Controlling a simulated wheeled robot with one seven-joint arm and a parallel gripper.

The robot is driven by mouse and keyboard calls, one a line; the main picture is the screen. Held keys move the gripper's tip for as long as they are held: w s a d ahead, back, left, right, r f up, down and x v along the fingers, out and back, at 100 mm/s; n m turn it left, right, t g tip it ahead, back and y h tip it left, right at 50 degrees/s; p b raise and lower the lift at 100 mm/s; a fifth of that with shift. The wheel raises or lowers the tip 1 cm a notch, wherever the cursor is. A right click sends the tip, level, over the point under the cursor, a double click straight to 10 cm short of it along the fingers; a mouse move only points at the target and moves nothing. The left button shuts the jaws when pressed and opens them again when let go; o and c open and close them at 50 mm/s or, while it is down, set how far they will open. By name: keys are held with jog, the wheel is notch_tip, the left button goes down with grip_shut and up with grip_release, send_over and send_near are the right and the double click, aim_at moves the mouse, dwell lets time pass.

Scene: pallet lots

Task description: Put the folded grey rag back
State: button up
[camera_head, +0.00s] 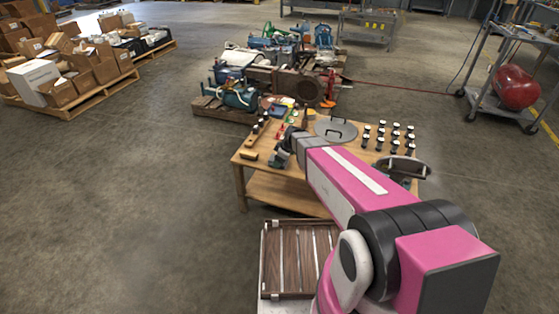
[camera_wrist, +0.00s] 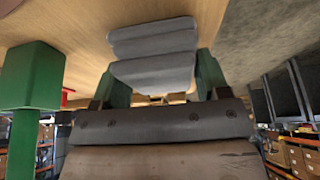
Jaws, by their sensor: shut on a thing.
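The folded grey rag (camera_wrist: 153,45) shows in the upper middle of the wrist view as stacked soft layers. My gripper (camera_wrist: 158,82) is shut on it, with dark green fingers on either side. Pale wooden tabletop shows behind the rag. In the head view my gripper (camera_head: 281,158) is at the left front part of the wooden worktable (camera_head: 283,192). The rag cannot be made out clearly there, and whether it touches the tabletop cannot be told.
A green block (camera_wrist: 36,75) stands close on the left in the wrist view. On the table, a round grey lid (camera_head: 336,130) lies at the back and several dark-topped jars (camera_head: 396,137) stand at the right. A slatted wooden tray (camera_head: 290,262) is nearer me.

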jog(key=shift+f, duration=0.15)
jog(key=o, duration=0.8)
jog(key=v, duration=1.2)
jog(key=s+d+m+h, duration=0.1)
jog(key=s+d+m, duration=0.3)
jog(key=s, duration=0.1)
jog(key=s+d+m+g+h, duration=0.1)
jog(key=s+d+m+h, duration=0.1)
jog(key=s+d+m, duration=0.3)
jog(key=s+d+r+m+h, duration=0.1)
jog(key=s+d+m, duration=0.4)
jog(key=s, duration=0.2)
jog(key=shift+d+g, duration=0.1)
jog(key=shift+g, duration=0.2)
